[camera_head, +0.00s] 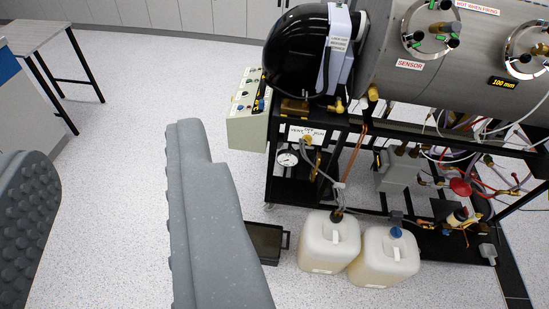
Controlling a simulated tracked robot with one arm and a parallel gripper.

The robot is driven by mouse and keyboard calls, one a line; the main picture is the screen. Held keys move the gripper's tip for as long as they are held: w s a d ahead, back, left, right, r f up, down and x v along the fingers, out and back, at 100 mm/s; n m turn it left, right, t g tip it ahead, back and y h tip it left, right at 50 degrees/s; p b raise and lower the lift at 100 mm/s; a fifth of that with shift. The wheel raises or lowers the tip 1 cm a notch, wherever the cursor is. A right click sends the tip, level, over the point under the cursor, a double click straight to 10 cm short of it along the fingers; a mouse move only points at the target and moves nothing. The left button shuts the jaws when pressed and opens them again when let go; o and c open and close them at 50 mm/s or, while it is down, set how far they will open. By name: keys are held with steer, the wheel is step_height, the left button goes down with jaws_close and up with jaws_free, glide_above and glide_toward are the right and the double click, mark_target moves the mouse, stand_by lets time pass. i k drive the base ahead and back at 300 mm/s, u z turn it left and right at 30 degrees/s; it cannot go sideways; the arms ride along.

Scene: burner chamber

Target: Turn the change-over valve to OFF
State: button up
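A small white label (307,131), on which I can make out "VENT" and what looks like "OFF", sits on the black frame below the burner. A small brass-coloured fitting lies against its lower edge and appears to be the change-over valve (307,140). Its handle position is too small to tell. My gripper (108,142) shows as two big grey fingers at the left and centre-left. They are wide apart with only floor between them. The gripper is left of the valve and apart from it.
A round gauge (288,158) sits below the label. A control box (248,110) with buttons is at the rig's left side. Two plastic canisters (330,243) and a dark tray (267,240) stand on the floor. A table (35,35) is far left. Speckled floor (120,100) is clear between.

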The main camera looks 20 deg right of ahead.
mark_target(308, 139)
steer(key=u, duration=0.55)
steer(key=k, duration=0.75)
steer(key=u, duration=0.6)
steer(key=i, duration=0.95)
steer(key=z, duration=0.6)
steer(key=i, duration=1.1)
steer(key=z, duration=1.15)
steer(key=i, duration=0.5)
steer(key=z, duration=0.3)
